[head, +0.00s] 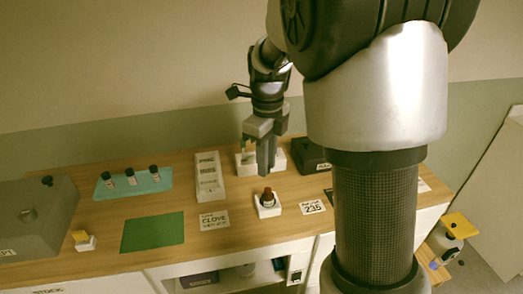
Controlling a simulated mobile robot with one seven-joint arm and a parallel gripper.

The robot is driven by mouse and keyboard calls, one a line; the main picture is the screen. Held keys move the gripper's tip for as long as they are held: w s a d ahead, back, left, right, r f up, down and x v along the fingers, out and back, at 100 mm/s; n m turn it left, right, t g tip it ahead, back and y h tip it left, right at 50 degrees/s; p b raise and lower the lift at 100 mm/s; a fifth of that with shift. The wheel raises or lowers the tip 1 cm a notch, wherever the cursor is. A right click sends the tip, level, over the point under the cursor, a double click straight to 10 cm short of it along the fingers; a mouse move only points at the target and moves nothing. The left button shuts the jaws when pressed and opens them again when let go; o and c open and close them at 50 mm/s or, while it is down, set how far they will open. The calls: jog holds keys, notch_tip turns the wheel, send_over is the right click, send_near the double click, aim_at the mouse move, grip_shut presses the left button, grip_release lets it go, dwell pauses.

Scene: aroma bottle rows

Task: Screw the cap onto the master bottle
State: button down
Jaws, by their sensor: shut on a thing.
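A small brown bottle (267,197), apparently the master bottle, stands upright in a white holder (267,210) near the table's front edge. My gripper (266,170) points down just above and behind the bottle in this view, apart from its top as far as I can tell. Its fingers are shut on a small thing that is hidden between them. I cannot make out a separate cap, and the bottle's top is too small to read clearly.
A white block (244,166) stands behind my gripper, with a dark box (309,155) to its right. A white rack (208,178), a teal tray (133,184) with several dark-capped bottles, a green mat (152,232), and a grey box (35,220) lie to the left. Cards lie in front.

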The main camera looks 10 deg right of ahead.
jog(key=shift+s+d+f+b, duration=0.1)
jog(key=shift+s+f+b, duration=0.1)
jog(key=shift+f+b, duration=0.45)
jog(key=shift+s+d+f+b, duration=0.1)
jog(key=shift+s+f+b, duration=0.05)
jog(key=shift+f+b, duration=0.5)
jog(key=shift+s+d+f+b, duration=0.1)
jog(key=shift+s+f+b, duration=0.1)
jog(key=shift+f+b, duration=0.4)
jog(key=shift+f, duration=1.55)
dwell(2.0)
jog(key=c, duration=1.5)
grip_release()
jog(key=shift+r, duration=0.1)
jog(key=shift+c, duration=0.2)
notch_tip(320, 180, up, 7)
jog(key=p, duration=0.6)
